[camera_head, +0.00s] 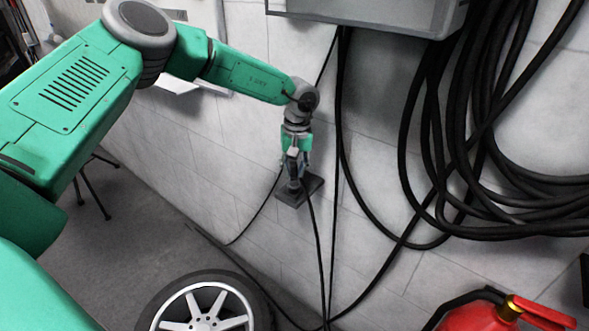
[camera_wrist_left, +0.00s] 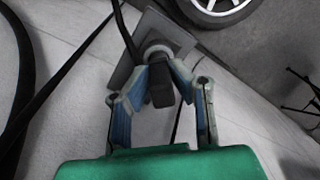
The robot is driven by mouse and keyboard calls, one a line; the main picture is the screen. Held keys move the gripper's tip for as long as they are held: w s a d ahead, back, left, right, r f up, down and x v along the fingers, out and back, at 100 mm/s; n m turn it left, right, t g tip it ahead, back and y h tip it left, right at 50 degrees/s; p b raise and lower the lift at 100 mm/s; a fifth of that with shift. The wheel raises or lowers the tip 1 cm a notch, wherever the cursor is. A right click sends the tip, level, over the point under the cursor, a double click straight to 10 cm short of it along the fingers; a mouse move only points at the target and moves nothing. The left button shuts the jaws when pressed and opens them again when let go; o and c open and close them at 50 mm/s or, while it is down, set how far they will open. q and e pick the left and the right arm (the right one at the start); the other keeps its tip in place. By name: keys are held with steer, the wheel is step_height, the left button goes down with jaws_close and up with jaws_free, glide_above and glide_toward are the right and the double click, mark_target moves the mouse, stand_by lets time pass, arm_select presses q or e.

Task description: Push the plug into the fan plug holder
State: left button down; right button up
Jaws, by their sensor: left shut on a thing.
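My left gripper (camera_head: 293,165) reaches in from the left to the white wall. In the left wrist view, my left gripper (camera_wrist_left: 160,80) is shut on a dark plug (camera_wrist_left: 161,92), with a fingertip on each side of it. A black cable runs from the plug's area. The fan plug holder looks to be the dark grey square plate on the wall (camera_head: 312,184), right at the fingertips; it also shows in the left wrist view (camera_wrist_left: 124,62). The plug is at a round light collar on this plate. How deep it sits I cannot tell. My right gripper is not in view.
Thick black cables (camera_head: 440,190) hang in loops on the wall at the right, and thinner ones run down beside the gripper. A grey box (camera_head: 370,14) is above.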

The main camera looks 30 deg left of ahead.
arm_select(q)
steer(key=shift+f, duration=0.2)
stand_by(0.4)
steer(key=shift+f+b, duration=0.3)
steer(key=shift+f, duration=0.2)
steer(key=c, duration=1.3)
jaws_free()
steer(key=shift+c, duration=0.2)
steer(key=shift+r, duration=0.2)
steer(key=r, duration=1.1)
steer(key=shift+w+d+r, duration=0.2)
steer(key=shift+w+r, duration=0.05)
steer(key=shift+r, duration=0.05)
